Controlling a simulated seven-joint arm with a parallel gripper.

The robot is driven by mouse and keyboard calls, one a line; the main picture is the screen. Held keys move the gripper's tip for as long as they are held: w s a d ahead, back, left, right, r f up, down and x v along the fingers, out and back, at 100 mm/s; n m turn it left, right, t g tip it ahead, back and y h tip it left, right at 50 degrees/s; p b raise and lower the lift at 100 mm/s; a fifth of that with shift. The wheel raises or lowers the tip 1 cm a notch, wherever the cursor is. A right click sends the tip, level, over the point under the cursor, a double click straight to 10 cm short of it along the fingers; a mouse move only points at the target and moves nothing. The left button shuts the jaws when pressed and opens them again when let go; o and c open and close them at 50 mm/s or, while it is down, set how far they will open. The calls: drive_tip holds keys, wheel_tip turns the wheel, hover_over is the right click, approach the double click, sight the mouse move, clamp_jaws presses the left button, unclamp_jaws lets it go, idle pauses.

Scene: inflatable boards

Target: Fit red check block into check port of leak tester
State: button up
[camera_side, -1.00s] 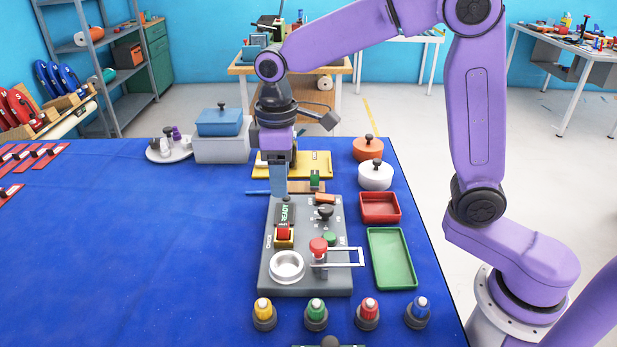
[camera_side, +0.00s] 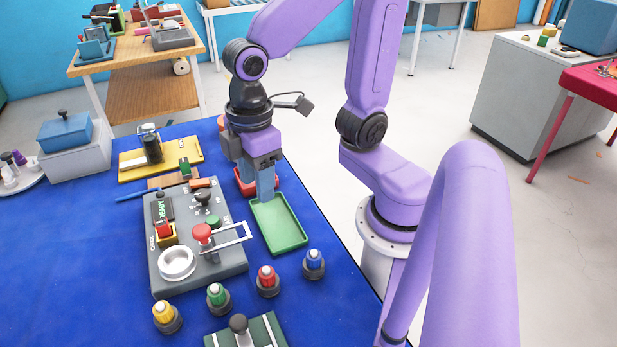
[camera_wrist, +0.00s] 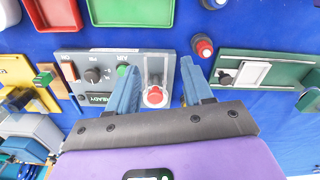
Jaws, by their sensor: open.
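The grey leak tester (camera_side: 225,262) lies on the blue table, its display (camera_side: 162,211) reading READY. The red check block (camera_side: 165,229) sits in the yellow-framed check port (camera_side: 168,240), its top standing above the frame. I cannot tell how deep it is seated. In the wrist view part of the tester (camera_wrist: 70,67) shows, but my gripper hides the port side. My gripper (camera_side: 259,192) is open and empty, above the far end of the green tray and beside the red tray, apart from the block. Its spread fingers (camera_wrist: 162,88) also show in the wrist view.
Several coloured-top fittings (camera_side: 267,281) stand in front.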

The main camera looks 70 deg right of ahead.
drive_tip(key=s+d+f+n, duration=0.1)
drive_tip(key=s+d, duration=0.3)
drive_tip(key=s, duration=0.3)
drive_tip(key=shift+s+d+f, duration=0.35)
drive_tip(key=shift+f, duration=0.05)
